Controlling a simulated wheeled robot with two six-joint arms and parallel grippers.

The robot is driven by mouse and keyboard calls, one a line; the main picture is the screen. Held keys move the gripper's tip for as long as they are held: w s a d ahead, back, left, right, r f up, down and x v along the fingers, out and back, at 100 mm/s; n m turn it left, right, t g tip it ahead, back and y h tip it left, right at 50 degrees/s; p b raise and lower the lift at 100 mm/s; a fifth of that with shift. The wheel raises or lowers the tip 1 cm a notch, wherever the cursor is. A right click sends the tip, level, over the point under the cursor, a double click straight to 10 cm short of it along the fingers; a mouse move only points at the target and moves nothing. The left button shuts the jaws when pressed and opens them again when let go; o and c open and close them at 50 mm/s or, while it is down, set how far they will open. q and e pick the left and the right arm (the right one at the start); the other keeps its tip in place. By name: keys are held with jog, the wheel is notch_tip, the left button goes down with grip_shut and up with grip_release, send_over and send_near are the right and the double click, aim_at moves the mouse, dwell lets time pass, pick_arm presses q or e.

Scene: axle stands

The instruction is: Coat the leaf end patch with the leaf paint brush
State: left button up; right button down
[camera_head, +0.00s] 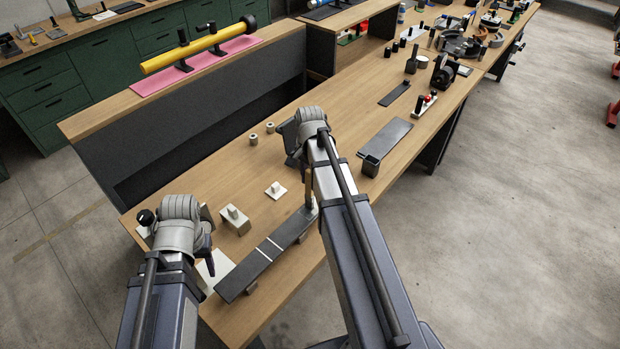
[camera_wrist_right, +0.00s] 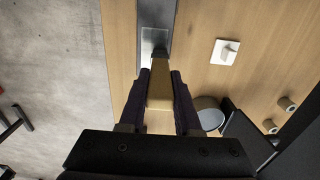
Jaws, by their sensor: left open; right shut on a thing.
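The leaf is a long dark bar (camera_head: 262,257) with two pale cross lines, lying raised on small supports on the bench. My right gripper (camera_wrist_right: 160,78) is shut on the wooden handle of the leaf paint brush (camera_wrist_right: 160,92). The brush (camera_head: 309,187) stands upright over the bar's far end in the head view; its bristles and any contact are hidden. My left gripper (camera_head: 208,258) is open and empty, left of the bar; its fingertips are partly hidden.
A pale block (camera_head: 235,220) and a white knobbed plate (camera_head: 276,190) stand behind the bar. A white sheet (camera_head: 215,268) lies near the left gripper. A grey tray (camera_head: 386,137) with a dark cup (camera_head: 370,166) lies to the right.

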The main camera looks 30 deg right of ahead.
jog(key=shift+s+a+r+p, duration=0.25)
jog(key=shift+a+r+p, duration=0.15)
jog(key=shift+a, duration=0.2)
jog(key=shift+s+a+r+p, duration=0.25)
jog(key=shift+a+r+p, duration=0.15)
jog(key=shift+a, duration=0.15)
dwell(0.5)
jog(key=shift+r+p, duration=1.45)
jog(key=shift+r, duration=0.15)
jog(key=shift+r+p, duration=1.9)
jog(key=shift+p, duration=0.15)
